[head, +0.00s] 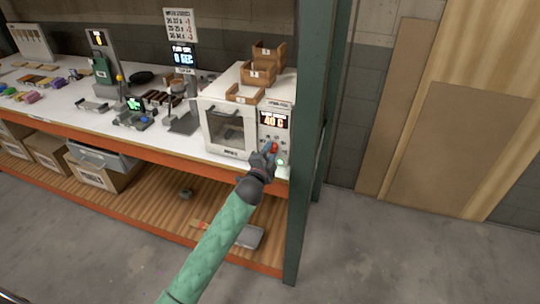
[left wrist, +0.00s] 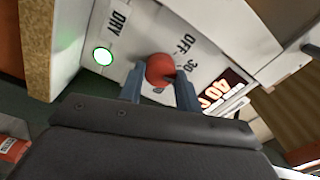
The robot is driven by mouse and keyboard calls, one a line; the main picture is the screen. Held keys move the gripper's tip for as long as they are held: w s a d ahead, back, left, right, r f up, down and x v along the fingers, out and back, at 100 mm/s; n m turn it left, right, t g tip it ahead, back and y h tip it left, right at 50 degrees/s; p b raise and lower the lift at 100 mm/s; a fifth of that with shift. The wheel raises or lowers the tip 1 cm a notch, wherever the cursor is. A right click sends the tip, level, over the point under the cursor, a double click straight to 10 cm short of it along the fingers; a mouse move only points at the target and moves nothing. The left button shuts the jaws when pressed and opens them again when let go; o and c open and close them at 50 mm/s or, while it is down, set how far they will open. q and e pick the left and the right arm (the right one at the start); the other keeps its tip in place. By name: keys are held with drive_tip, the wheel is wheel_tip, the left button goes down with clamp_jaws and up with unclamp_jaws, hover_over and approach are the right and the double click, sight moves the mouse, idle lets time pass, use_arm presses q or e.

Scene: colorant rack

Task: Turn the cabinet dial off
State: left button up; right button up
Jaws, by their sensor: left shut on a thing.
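The white cabinet (head: 229,128) stands at the right end of the bench top, with a windowed door and a control panel on its right side. Its red dial (head: 274,147) is low on that panel, partly covered by my gripper. My left gripper (head: 268,150) is at the panel, its fingers on either side of the dial and shut on it. In the left wrist view the red dial (left wrist: 160,69) sits between the two fingers, with OFF, 30 and DRY printed around it. The dial's pointer cannot be made out clearly. My right gripper is not in view.
The panel display (head: 274,120) reads about 40 C. A green-lit button (left wrist: 103,56) is beside the dial. A green rack post (head: 312,130) stands close to the right of the panel. Wooden trays (head: 258,73) sit on the cabinet. The floor in front is open.

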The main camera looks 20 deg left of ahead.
use_arm(q)
drive_tip(key=n, duration=0.7)
drive_tip(key=shift+n+y+b, duration=0.3)
drive_tip(key=shift+b, duration=0.05)
drive_tip(key=shift+n, duration=0.9)
drive_tip(key=n, duration=0.3)
drive_tip(key=shift+n, duration=0.4)
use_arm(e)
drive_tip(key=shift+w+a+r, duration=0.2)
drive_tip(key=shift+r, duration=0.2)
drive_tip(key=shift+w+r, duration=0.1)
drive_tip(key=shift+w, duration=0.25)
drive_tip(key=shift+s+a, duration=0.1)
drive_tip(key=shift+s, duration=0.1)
use_arm(q)
drive_tip(key=o, duration=1)
drive_tip(key=shift+c, duration=0.2)
